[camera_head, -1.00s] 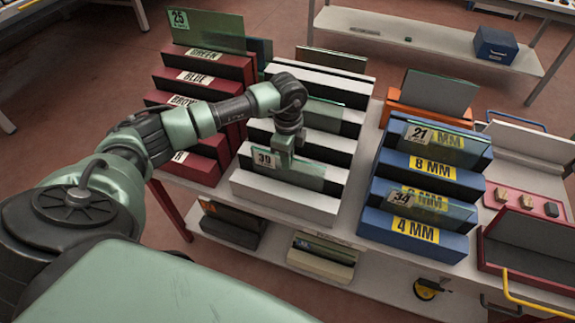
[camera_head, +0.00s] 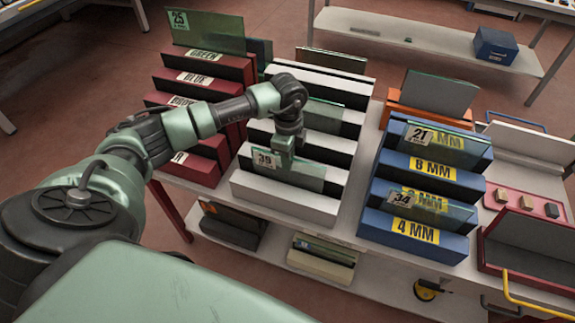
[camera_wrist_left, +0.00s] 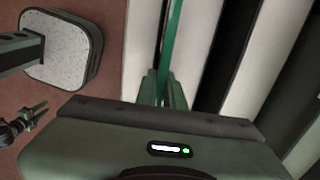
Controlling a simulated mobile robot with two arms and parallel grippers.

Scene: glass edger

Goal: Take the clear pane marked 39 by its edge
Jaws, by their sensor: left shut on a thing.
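The clear pane marked 39 (camera_head: 305,174) stands on edge in the front slot of the white rack (camera_head: 283,200), its label at its left end. My left gripper (camera_head: 285,158) reaches down from above and is shut on the pane's top edge. In the left wrist view the pane shows as a thin green edge (camera_wrist_left: 172,50) running into the gripper (camera_wrist_left: 163,88). The pane's lower edge is hidden in the slot.
A red rack (camera_head: 190,112) with pane 25 (camera_head: 207,32) stands left. A blue rack (camera_head: 415,232) with panes 21 (camera_head: 455,147) and 34 (camera_head: 440,208) stands right. Other panes stand further back in the white rack. A tray with small blocks (camera_head: 527,203) is far right.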

